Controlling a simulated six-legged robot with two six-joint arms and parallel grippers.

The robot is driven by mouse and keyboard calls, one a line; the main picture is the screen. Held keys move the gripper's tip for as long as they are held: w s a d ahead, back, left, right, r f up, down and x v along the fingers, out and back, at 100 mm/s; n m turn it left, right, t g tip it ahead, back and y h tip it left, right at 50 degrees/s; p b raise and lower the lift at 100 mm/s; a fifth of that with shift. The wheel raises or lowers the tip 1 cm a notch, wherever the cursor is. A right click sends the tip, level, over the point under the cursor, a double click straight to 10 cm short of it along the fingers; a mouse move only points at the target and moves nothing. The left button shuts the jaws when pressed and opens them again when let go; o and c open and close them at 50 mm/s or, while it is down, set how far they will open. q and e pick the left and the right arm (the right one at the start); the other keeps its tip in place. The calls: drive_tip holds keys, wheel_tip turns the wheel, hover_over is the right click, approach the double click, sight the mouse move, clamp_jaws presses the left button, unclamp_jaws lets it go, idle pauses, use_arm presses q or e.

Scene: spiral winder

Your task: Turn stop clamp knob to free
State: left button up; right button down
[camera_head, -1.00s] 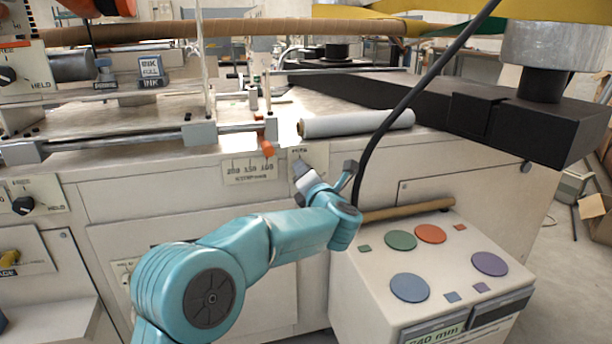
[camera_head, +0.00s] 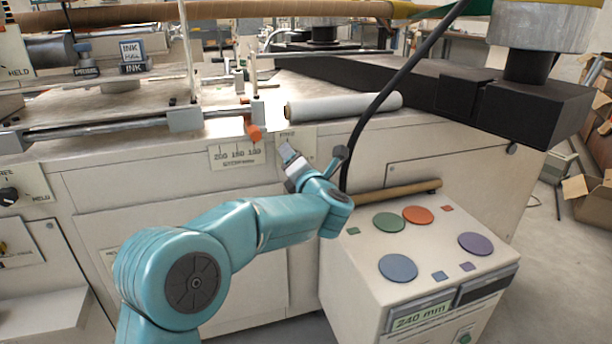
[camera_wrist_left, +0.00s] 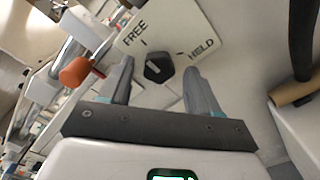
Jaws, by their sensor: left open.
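The stop clamp knob (camera_wrist_left: 157,67) is black and sits on a pale plate marked FREE and HELD (camera_wrist_left: 165,30) in the left wrist view. Which mark it points at is hard to tell. My left gripper (camera_wrist_left: 158,64) is open, with one grey finger on each side of the knob; I cannot tell whether either finger touches it. In the head view my left gripper (camera_head: 289,153) is at the machine's front panel, in front of the plate, and hides the knob.
An orange handle (camera_head: 251,131) on the stop rod hangs just above and left of the gripper; it also shows in the wrist view (camera_wrist_left: 75,72). A black cable (camera_head: 372,112) and a control box (camera_head: 350,270) with coloured buttons stand to the right.

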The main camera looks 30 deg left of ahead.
use_arm(q)
drive_tip(key=p+v, duration=0.2)
drive_tip(key=v, duration=1.3)
drive_tip(key=shift+p, duration=0.35)
use_arm(e)
drive_tip(key=r, duration=0.1)
drive_tip(key=s+r, duration=0.1)
drive_tip(key=s+g, duration=0.1)
drive_tip(key=shift+a+r, duration=0.25)
drive_tip(key=shift+r, duration=0.15)
